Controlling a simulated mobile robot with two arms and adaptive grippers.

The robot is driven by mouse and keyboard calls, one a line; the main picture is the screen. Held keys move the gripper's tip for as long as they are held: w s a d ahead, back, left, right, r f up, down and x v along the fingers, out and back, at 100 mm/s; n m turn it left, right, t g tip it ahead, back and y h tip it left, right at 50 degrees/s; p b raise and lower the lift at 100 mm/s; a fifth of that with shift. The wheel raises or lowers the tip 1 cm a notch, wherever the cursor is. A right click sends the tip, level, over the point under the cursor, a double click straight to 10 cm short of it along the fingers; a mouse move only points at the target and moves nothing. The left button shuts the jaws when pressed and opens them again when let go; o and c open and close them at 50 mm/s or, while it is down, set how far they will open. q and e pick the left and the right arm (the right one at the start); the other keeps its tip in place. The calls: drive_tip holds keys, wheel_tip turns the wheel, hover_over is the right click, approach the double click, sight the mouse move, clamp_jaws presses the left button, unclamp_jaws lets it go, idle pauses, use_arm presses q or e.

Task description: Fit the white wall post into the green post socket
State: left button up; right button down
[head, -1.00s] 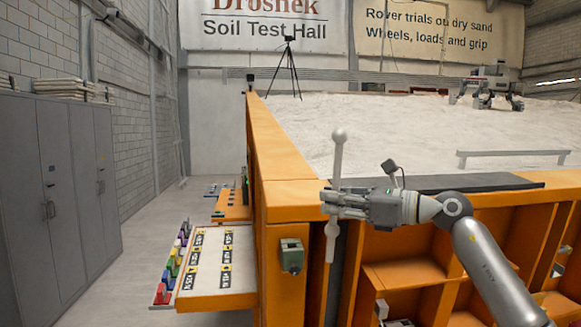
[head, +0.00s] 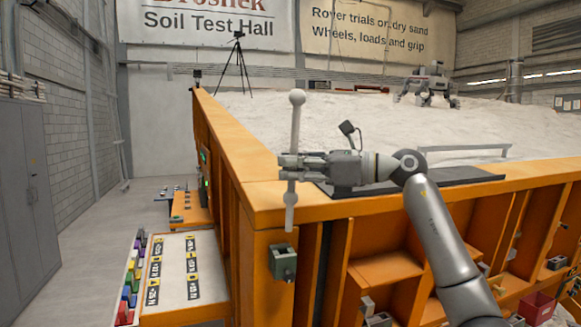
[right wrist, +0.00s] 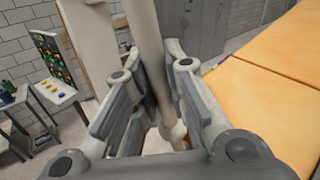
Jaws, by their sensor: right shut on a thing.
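The post also passes between the fingers in the right wrist view (right wrist: 150,50). The green post socket (head: 283,262) is fixed to the orange front face, below and slightly left of the post's lower end. The post is apart from the socket. My left gripper is not in view.
The sandbed's orange rim (head: 250,195) runs beside and behind the post. A dark mat (head: 430,188) lies on the front ledge. A side shelf (head: 185,312) with labels and coloured pieces juts out at lower left. Open floor (head: 75,250) lies further left.

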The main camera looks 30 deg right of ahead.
sight(295, 190)
drive_tip(key=shift+w+a, duration=0.1)
drive_tip(key=f+b, duration=0.1)
drive_tip(key=w+f+b, duration=0.1)
drive_tip(key=f, duration=0.1)
drive_tip(key=shift+a+f, duration=0.15)
drive_tip(key=shift+w+f+b, duration=0.1)
drive_tip(key=shift+f+b, duration=0.25)
drive_tip(key=shift+f, duration=0.25)
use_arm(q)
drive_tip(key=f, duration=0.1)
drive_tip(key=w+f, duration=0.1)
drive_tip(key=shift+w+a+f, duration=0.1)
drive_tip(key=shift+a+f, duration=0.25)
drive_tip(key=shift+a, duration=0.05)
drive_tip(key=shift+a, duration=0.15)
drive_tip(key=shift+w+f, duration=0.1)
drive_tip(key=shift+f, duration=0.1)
use_arm(e)
drive_tip(key=shift+f, duration=0.3)
use_arm(q)
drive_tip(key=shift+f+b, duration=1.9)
drive_tip(key=shift+b, duration=0.15)
use_arm(e)
drive_tip(key=shift+w+f, duration=0.2)
drive_tip(key=shift+f, duration=0.8)
drive_tip(key=shift+w+f, duration=0.15)
drive_tip(key=shift+f, duration=0.85)
drive_tip(key=shift+w+f, duration=0.2)
drive_tip(key=shift+f, duration=0.8)
